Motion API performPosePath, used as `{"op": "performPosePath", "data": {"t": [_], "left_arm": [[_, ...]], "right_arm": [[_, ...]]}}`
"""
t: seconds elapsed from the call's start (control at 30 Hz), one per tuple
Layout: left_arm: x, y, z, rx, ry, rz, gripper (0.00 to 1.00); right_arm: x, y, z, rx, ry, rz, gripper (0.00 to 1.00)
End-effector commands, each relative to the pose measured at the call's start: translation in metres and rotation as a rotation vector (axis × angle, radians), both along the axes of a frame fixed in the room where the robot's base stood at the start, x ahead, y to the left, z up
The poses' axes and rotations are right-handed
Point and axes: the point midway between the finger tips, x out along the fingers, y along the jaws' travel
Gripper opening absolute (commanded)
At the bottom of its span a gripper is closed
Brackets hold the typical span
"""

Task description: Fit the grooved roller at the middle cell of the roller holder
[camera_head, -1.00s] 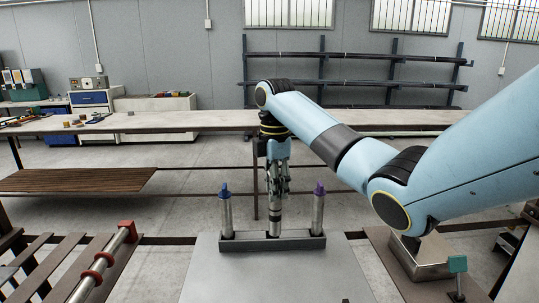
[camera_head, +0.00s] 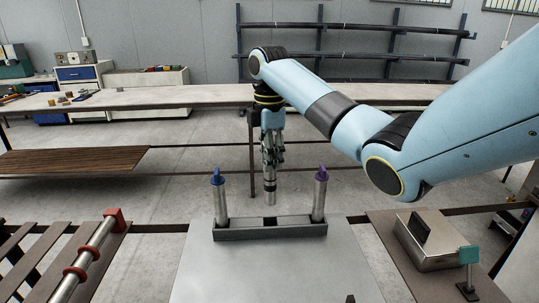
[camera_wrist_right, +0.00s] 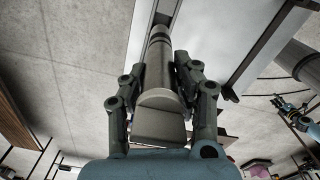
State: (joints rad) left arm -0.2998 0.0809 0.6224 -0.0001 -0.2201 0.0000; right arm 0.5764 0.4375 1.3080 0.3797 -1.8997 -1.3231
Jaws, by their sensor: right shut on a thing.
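The grooved roller (camera_head: 270,186) is a grey metal cylinder with dark bands, hanging nearly upright from my right gripper (camera_head: 270,160). In the right wrist view the gripper's fingers (camera_wrist_right: 158,88) close around the roller (camera_wrist_right: 158,60), whose far end points toward the holder. The roller holder (camera_head: 288,233) is a long dark grey block on the grey table. A blue-topped roller (camera_head: 220,203) stands in its left cell and a purple-topped roller (camera_head: 319,200) in its right cell. The middle cell (camera_head: 269,222) looks empty, with the roller's lower end above it in the picture. My left gripper is out of view.
The grey table top (camera_head: 275,270) is clear in front of the holder. A rack with a red-ringed rod (camera_head: 88,255) is at left. A metal box (camera_head: 432,243) and a teal-topped post (camera_head: 468,262) are at right. A long bench (camera_head: 190,97) runs behind.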

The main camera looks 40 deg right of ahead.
Motion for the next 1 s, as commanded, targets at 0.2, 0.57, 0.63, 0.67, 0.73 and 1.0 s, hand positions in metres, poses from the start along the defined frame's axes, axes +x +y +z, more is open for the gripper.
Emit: {"op": "performPosePath", "data": {"t": [0.2, 0.57, 0.63, 0.67, 0.73, 1.0], "left_arm": [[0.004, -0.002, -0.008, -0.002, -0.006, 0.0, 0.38], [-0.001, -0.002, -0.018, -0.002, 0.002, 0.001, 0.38], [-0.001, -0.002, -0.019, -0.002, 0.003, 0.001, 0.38], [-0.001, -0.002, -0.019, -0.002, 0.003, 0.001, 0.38], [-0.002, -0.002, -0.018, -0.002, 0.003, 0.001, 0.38], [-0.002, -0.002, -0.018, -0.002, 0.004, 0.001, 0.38]], "right_arm": [[0.0, 0.0, -0.021, 0.0, 0.001, 0.001, 0.0], [0.0, 0.0, -0.05, 0.001, 0.0, 0.0, 0.0], [0.0, 0.0, -0.051, 0.001, -0.001, 0.0, 0.0], [0.0, 0.0, -0.051, 0.001, -0.001, 0.0, 0.0], [0.0, 0.0, -0.051, 0.0, -0.001, 0.0, 0.0], [0.0, 0.0, -0.05, 0.0, -0.001, 0.0, 0.0]]}}
